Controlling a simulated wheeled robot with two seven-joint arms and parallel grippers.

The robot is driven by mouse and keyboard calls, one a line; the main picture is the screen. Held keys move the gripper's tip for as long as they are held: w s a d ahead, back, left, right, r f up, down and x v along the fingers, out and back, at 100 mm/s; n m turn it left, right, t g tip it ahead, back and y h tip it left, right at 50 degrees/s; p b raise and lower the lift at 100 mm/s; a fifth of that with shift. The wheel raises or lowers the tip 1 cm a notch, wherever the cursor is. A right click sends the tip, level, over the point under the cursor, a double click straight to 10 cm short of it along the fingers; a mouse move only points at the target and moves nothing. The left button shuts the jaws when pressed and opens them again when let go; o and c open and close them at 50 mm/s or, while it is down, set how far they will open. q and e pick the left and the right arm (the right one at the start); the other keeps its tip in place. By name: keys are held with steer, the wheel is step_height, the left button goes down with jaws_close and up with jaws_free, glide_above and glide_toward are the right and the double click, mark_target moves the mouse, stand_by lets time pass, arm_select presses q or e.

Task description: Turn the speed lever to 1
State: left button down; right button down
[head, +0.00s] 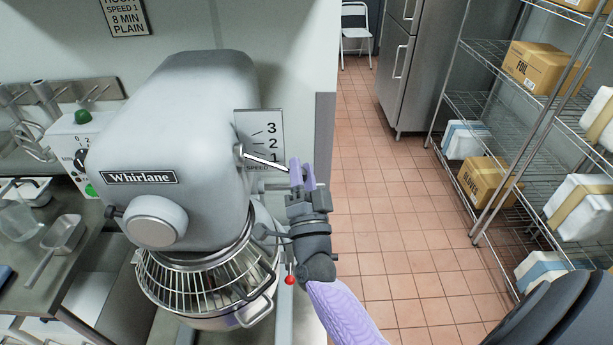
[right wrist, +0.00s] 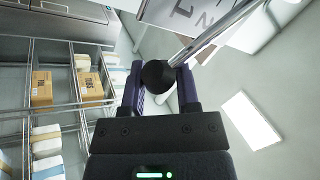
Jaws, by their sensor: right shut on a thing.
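The large grey Whirlane mixer (head: 165,120) stands at the left of the head view. On its right side is a speed plate (head: 263,130) marked 1, 2 and 3. The speed lever (head: 265,161) is a thin metal rod that slants from the pivot down to the right, close to the 1 mark. My right gripper (head: 302,174) is at the rod's outer end. In the right wrist view the lever's dark round knob (right wrist: 158,76) sits between the two purple fingers, which are shut on it. My left gripper is not in view.
A wire bowl guard (head: 205,280) and the mixer bowl lie below the mixer head. The tiled floor (head: 385,200) is clear to the right, with wire shelving (head: 490,130) holding boxes beyond.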

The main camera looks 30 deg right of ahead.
steer(key=shift+c, duration=1.6)
jaws_free()
steer(key=shift+w+a, duration=0.1)
steer(key=shift+a, duration=0.05)
steer(key=b+v, duration=0.2)
steer(key=v, duration=0.8)
steer(key=shift+r, duration=0.1)
